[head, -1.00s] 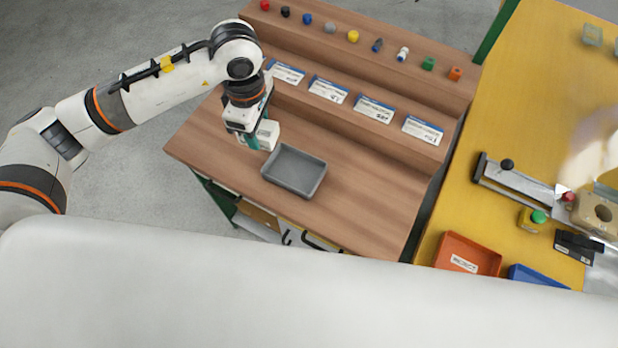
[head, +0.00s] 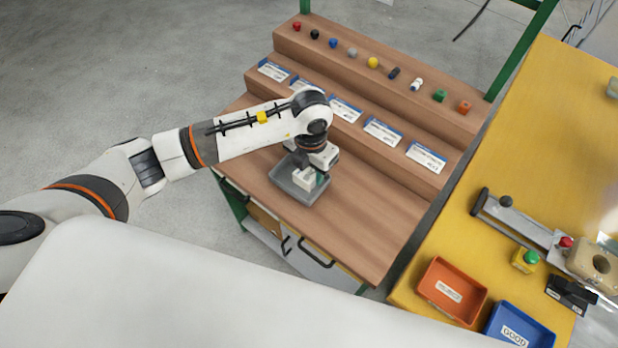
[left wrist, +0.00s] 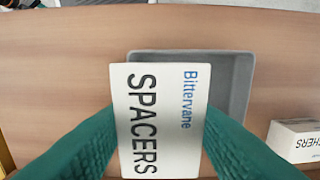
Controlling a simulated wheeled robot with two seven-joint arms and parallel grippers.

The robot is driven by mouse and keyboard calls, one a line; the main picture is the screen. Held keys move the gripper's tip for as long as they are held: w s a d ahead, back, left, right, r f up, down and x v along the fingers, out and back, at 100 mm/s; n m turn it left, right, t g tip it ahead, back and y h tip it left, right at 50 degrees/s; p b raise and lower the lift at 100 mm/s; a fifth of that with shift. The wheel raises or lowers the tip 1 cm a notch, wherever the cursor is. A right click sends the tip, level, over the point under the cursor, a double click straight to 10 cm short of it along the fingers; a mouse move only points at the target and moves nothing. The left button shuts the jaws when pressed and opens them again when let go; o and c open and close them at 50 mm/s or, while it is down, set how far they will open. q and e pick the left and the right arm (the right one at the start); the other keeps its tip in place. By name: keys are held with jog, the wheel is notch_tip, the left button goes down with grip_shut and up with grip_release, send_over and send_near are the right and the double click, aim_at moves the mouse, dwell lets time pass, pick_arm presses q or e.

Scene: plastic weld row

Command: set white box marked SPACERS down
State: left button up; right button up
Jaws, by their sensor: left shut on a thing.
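My left gripper (head: 316,170) points down over the grey tray (head: 283,186) in the head view. It is shut on the white box marked SPACERS (head: 304,180). In the left wrist view the box (left wrist: 160,120) sits between the two green fingers, its printed face toward the camera. The tray's rim and floor (left wrist: 238,75) show behind and beside the box. The box overlaps the tray in both views; I cannot tell whether it touches the tray floor. My right gripper is not in view.
Another white box (left wrist: 295,142), lettering ending in HERS, lies right of the tray in the left wrist view. Stepped shelves with labels (head: 383,132) and small coloured parts (head: 373,62) rise behind. The wooden table's right part (head: 370,215) is clear. A yellow bench (head: 520,150) holds orange (head: 450,290) and blue bins.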

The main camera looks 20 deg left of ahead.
aim_at(310, 178)
pick_arm(q)
jog(key=shift+f, duration=0.75)
jog(key=f, duration=0.3)
jog(key=shift+s, duration=0.25)
jog(key=shift+s+f, duration=0.15)
jog(key=shift+f, duration=0.1)
jog(key=shift+w, duration=0.2)
jog(key=o, duration=0.6)
jog(key=shift+w+f, duration=0.15)
jog(key=shift+w, duration=0.1)
jog(key=o, duration=0.3)
jog(key=shift+w, duration=0.1)
jog(key=shift+o, duration=0.5)
jog(key=shift+s+r, duration=0.2)
jog(key=shift+w+r, duration=0.1)
jog(key=shift+r, duration=0.25)
notch_tip(310, 178, up, 10)
jog(key=shift+r+b, duration=0.2)
jog(key=shift+b, duration=0.35)
jog(key=shift+r, duration=0.45)
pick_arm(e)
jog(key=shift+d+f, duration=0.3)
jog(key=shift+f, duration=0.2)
